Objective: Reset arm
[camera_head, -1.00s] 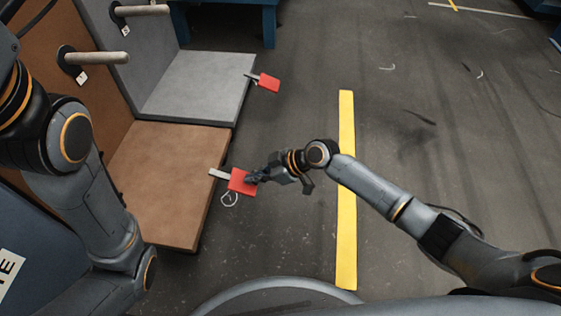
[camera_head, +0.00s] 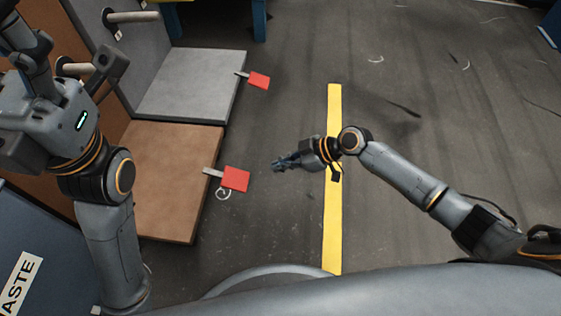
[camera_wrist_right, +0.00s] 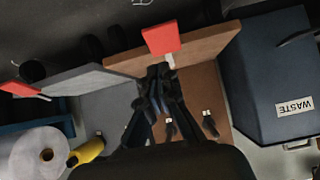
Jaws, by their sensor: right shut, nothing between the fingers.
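My right gripper (camera_head: 278,165) is shut and empty. It hangs over the grey floor, left of the yellow line (camera_head: 334,220), clear of the red tag (camera_head: 236,179) on the brown panel's edge. In the right wrist view the dark fingertips (camera_wrist_right: 160,72) meet just below the same red tag (camera_wrist_right: 161,38) in the picture. My left gripper (camera_head: 60,95) is large at the upper left, its body with a green light in front of the panels. Its fingertips are not clear, so I cannot tell its opening.
The brown panel (camera_head: 165,195) and grey panel (camera_head: 195,85) stand at the left, with a second red tag (camera_head: 259,81). A blue waste bin (camera_head: 45,235) is at the lower left. A white roll (camera_wrist_right: 40,155) shows in the right wrist view. The floor right of the yellow line is open.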

